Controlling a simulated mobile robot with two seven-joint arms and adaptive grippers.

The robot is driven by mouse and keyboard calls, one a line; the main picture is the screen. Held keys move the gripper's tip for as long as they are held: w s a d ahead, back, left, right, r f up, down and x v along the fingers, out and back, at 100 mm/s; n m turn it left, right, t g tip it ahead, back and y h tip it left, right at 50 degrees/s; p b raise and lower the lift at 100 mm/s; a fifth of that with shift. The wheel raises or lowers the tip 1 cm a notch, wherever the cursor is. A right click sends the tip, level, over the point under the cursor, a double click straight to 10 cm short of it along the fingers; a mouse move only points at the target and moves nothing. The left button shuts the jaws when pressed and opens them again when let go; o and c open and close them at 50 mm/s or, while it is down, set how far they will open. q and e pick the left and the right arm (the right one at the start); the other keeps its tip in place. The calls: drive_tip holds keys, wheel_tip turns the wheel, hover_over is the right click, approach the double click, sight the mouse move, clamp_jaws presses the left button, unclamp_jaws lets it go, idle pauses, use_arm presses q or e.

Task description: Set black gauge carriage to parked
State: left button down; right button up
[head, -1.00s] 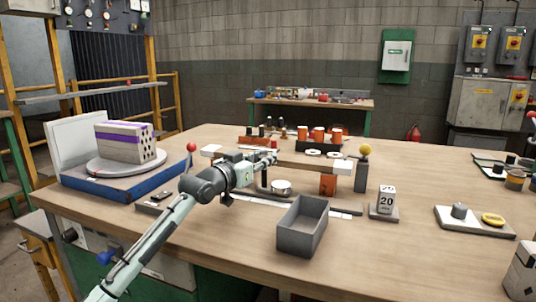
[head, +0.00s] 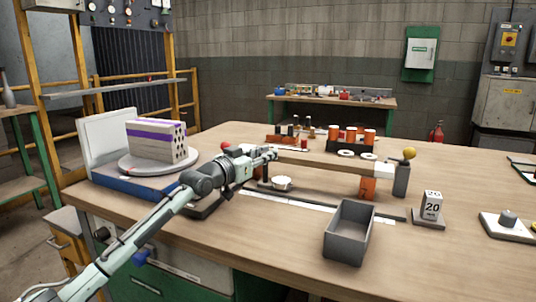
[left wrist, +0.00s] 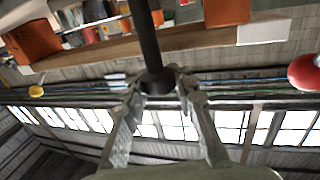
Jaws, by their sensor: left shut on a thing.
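The black gauge carriage shows as a dark upright post with a base on the rail (head: 330,205), and a round white disc (head: 282,183) sits beside it. My left gripper (head: 272,155) is at the top of the post, near the left end of the gauge. In the left wrist view my left gripper (left wrist: 158,78) is shut on the dark post (left wrist: 146,35) of the carriage. The red ball knob (head: 226,147) stands just left of the gripper, and the yellow ball knob (head: 409,153) is at the far right end. My forearm hides part of the gauge's left end. My right gripper is not in view.
A wooden beam (head: 330,160) spans above the rail, with an orange block (head: 367,188) near its right end. A grey open bin (head: 349,232) stands in front. A turntable (head: 150,163) with a striped hollow brick (head: 158,140) is at left.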

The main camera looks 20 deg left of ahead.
use_arm(q)
drive_tip(key=c, duration=1.2)
unclamp_jaws()
wheel_tip(320, 180, up, 10)
drive_tip(key=shift+r, duration=0.1)
